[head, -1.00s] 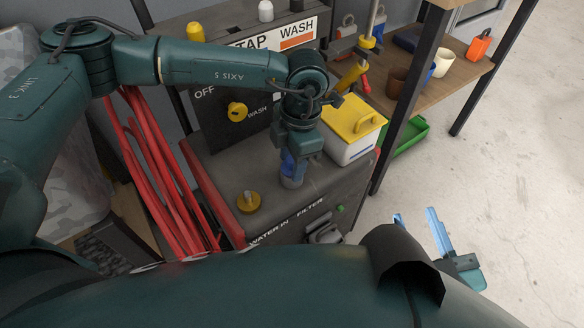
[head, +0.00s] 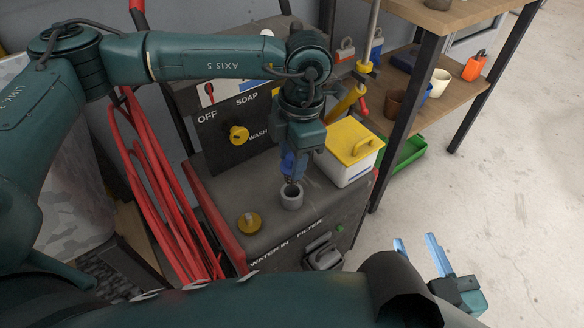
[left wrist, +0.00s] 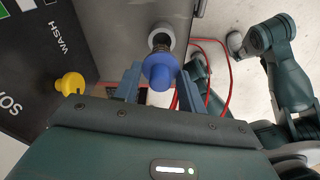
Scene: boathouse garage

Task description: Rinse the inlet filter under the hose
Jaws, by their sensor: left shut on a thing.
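My left gripper (head: 291,172) points down over the dark wash unit, shut on the blue-capped inlet filter. The blue cap (left wrist: 160,72) sits between its fingers in the left wrist view. A dark part of the filter shows between the cap and the open grey round socket (head: 291,198); I cannot tell whether its lower end is clear of the socket. The socket also shows in the left wrist view (left wrist: 162,36). A red hose (head: 150,170) hangs in loops at the left. My right gripper (head: 420,250) is open and empty above the floor at lower right.
A yellow-lidded white box (head: 349,168) stands right of my left gripper. A yellow dial (head: 239,134) is on the back panel.

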